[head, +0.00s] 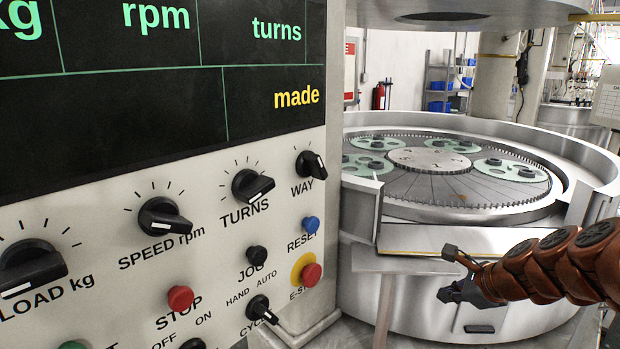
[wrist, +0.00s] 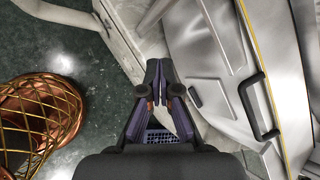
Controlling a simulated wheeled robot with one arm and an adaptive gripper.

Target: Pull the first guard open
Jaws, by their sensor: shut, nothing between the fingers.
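A control panel (head: 140,250) with knobs and an E-stop button (head: 312,274) stands close on the left. The lapping plate (head: 450,180) carries green carriers inside its rim. In the wrist view, a copper-coloured basket-like object (wrist: 40,115) stands left on dark floor (wrist: 70,50).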

